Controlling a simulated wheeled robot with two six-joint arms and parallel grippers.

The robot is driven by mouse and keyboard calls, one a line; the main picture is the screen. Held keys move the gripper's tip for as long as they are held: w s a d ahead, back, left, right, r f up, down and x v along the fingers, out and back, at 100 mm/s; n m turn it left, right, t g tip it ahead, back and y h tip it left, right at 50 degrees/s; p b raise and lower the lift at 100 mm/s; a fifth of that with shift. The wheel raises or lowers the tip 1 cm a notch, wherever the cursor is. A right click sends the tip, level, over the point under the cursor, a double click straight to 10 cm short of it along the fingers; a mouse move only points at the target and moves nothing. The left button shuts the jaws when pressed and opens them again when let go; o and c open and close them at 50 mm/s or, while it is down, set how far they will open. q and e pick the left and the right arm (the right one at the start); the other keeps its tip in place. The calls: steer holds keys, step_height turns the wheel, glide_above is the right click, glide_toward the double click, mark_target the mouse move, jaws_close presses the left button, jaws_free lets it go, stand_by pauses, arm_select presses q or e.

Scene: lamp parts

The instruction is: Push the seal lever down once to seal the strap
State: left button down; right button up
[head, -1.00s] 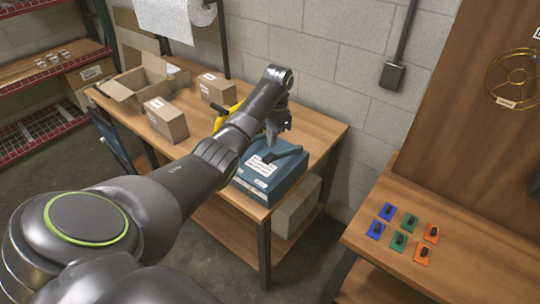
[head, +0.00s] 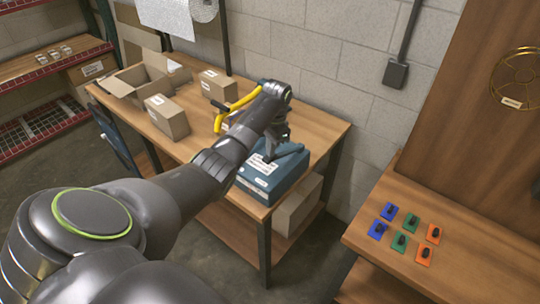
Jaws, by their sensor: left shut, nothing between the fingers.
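The blue sealing machine (head: 272,179) sits at the front right of the wooden packing table, with a white label on its top. Its dark seal lever (head: 288,151) lies along the top, low and slightly tilted. My left gripper (head: 270,152) is shut and empty, pointing down at the inner end of the lever. I cannot tell whether the fingertips touch the lever. My left arm hides the back left of the machine. I cannot make out a strap. My right gripper is not in view.
An open carton (head: 140,82), small boxes (head: 167,116) and a yellow-handled tool (head: 238,104) are on the packing table (head: 190,147). A right-hand bench (head: 440,275) holds several coloured pieces (head: 401,241). A red-edged shelf (head: 50,70) stands at left.

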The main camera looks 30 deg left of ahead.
mark_target(278, 157)
arm_select(q)
step_height(278, 157, down, 4)
steer(key=shift+s+r+b, duration=0.15)
steer(key=shift+r+b, duration=0.1)
steer(key=shift+b, duration=0.35)
steer(key=shift+w+f, duration=0.1)
steer(key=shift+w, duration=0.1)
steer(key=shift+w+d, duration=0.1)
steer(key=shift+d, duration=0.05)
steer(key=shift+w+d+r+b, duration=0.25)
steer(key=shift+w+b, duration=0.15)
steer(key=shift+w, duration=0.2)
steer(key=shift+w+d+r+b, duration=0.2)
steer(key=shift+w+b, duration=0.15)
steer(key=shift+w, duration=0.2)
steer(key=shift+w+d, duration=0.1)
steer(key=shift+w, duration=0.1)
steer(key=shift+r, duration=0.1)
